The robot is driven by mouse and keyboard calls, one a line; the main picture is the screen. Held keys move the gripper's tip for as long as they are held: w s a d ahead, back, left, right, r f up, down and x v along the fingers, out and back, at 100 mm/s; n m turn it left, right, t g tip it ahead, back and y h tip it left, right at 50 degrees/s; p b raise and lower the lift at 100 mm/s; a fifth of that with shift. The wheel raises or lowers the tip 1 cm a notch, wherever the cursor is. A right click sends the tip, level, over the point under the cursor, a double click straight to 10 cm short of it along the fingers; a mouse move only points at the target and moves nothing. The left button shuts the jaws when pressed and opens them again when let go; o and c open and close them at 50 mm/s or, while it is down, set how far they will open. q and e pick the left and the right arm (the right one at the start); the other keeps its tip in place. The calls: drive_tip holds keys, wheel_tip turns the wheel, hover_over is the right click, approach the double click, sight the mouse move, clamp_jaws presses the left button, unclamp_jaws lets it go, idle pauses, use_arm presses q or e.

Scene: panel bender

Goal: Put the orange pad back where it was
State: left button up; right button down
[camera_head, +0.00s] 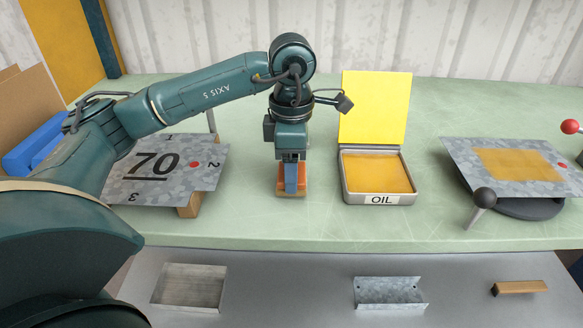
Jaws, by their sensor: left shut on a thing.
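My left gripper (292,184) points straight down over the middle of the green bench and is shut on the orange pad (291,191). The pad is a small orange block that shows at and below the fingertips. It is close to the bench top, and I cannot tell whether it touches it. The oil box (379,199) stands open just to the right of the pad, with its yellow lid (375,108) raised and an orange-yellow fill inside. My right gripper is not in view.
A metal plate marked 70 (125,190) lies to the left on wooden supports. At the right, a metal plate (470,155) with an orange-yellow patch rests on a dark round base, beside a black-knobbed lever (485,197). Metal parts lie on the grey lower surface (290,290).

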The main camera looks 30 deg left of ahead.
use_arm(q)
drive_tip(key=shift+f, duration=0.35)
drive_tip(key=shift+f, duration=0.1)
drive_tip(key=shift+f, duration=0.15)
drive_tip(key=o, duration=0.9)
drive_tip(key=shift+o, duration=0.2)
wheel_tip(320, 180, up, 12)
drive_tip(key=shift+r+p, duration=0.25)
drive_tip(key=shift+p, duration=0.75)
